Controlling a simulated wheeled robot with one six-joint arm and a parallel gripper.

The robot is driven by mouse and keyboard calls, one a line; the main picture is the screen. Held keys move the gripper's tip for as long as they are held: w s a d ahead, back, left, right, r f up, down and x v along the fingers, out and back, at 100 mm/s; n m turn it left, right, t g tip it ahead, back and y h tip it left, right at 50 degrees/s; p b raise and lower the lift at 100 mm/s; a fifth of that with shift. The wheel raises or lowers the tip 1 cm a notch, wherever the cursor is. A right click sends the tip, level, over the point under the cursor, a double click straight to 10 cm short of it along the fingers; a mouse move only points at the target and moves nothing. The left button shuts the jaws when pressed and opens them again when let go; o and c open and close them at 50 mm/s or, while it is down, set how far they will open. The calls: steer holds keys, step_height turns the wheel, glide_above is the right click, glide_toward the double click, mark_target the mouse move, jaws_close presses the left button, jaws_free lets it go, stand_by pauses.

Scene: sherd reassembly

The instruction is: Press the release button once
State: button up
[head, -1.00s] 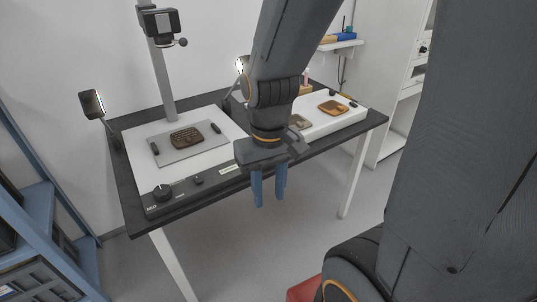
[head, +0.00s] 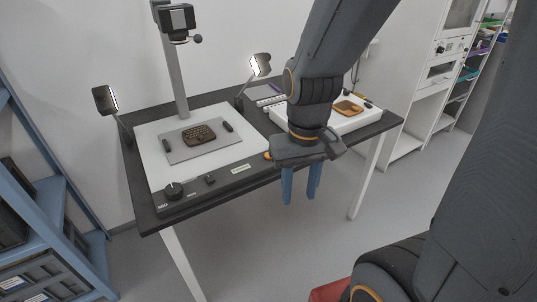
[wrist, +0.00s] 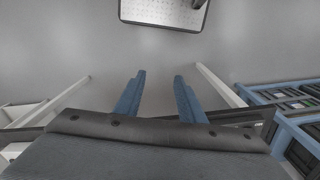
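A copy stand with a white base board (head: 157,168) stands on the dark table, with a camera (head: 176,20) on its column. Its dark front panel carries a black knob (head: 173,190), a small black control (head: 210,180), a pale label (head: 241,169) and a small orange button (head: 267,155) at the right end. I cannot read which control is the release button. My gripper (head: 300,186) points down in front of the table edge, just right of the orange button. Its blue fingers are apart and empty, as the wrist view (wrist: 158,95) also shows.
A brown sherd (head: 199,135) lies on a grey plate on the stand. Two lamps (head: 106,99) (head: 261,65) flank it. A white tray (head: 352,122) with an orange-brown piece (head: 348,108) is behind my arm. Blue shelving (head: 45,205) stands at left.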

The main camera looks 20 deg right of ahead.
jaws_close()
stand_by(1.5)
